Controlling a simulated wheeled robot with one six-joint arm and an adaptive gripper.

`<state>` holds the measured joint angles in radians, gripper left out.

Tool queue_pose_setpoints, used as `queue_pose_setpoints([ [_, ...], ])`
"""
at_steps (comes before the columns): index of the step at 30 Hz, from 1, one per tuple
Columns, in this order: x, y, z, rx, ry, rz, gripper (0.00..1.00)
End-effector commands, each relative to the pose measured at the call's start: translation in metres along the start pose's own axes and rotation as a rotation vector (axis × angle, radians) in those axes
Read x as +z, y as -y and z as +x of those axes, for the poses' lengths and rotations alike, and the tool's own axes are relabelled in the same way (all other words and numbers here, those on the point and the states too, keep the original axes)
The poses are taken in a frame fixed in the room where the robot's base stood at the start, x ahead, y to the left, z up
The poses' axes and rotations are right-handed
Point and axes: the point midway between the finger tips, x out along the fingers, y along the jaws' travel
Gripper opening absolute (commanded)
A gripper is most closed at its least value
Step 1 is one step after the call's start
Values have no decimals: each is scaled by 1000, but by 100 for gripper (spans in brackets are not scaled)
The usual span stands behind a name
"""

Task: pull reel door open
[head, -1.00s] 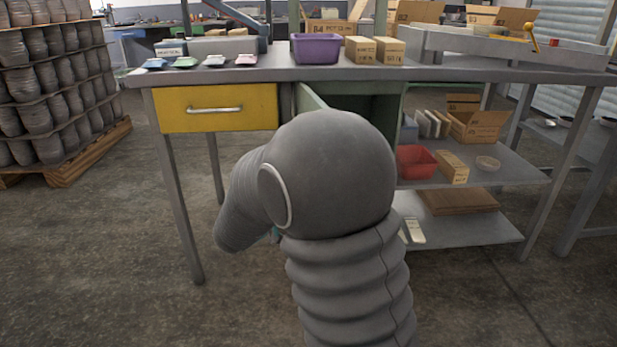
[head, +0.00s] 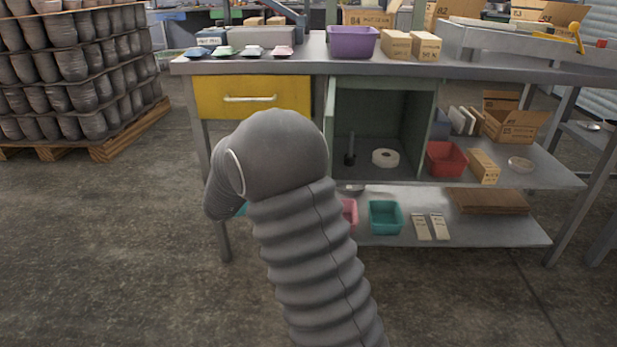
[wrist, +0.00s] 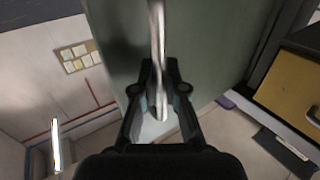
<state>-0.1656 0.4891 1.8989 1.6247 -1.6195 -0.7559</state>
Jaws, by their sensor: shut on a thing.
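The green cabinet (head: 383,100) under the bench stands open in the head view. A white reel (head: 385,157) lies on its floor beside a small dark upright item (head: 350,148). In the wrist view the grey-green door (wrist: 215,45) fills the upper middle, with a pale metal bar handle (wrist: 157,35) on it. My gripper (wrist: 158,95) is shut on the handle. In the head view my arm hides the gripper and the door.
A yellow drawer (head: 250,98) is shut, left of the cabinet. Below are a teal bin (head: 386,217) and a partly hidden pink bin (head: 350,214). A red bin (head: 446,158) sits on the right shelf. Open floor lies in front and left.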

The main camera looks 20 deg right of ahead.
Motion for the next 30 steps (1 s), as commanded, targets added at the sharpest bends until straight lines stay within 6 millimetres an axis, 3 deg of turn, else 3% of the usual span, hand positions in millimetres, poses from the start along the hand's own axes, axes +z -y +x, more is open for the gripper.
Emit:
queue_pose_setpoints([
  [2,-4,3,1,-7,-3,7,0],
  [3,-4,3,1,-7,-3,7,13],
  [6,-4,2,0,-7,-3,7,37],
  [19,-2,3,-11,-11,-2,3,37],
  [30,-1,2,-78,-13,-2,3,37],
])
